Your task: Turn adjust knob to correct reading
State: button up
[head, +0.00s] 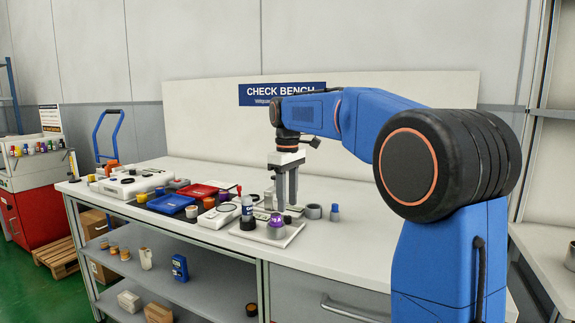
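My gripper (287,205) points down over the bench, its two grey fingers apart with a gap between them. Its tips are just behind a white flat device (290,233) that bears a purple-topped item (277,221). Small dark parts near the tips are too small to make out, and I cannot tell whether the fingers touch them. No adjust knob or reading can be made out for certain. A white instrument (150,181) with a dark round part on top lies at the left of the bench.
The bench (340,255) holds a dark bottle (247,212), a blue tray (170,204), a red tray (196,190), a grey ring (313,211) and a blue-capped item (335,212). Its right part is clear. A backboard (400,85) stands behind.

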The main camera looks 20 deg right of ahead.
aim_at(287, 217)
notch_tip(287, 217, up, 13)
dwell(0.4)
dwell(0.4)
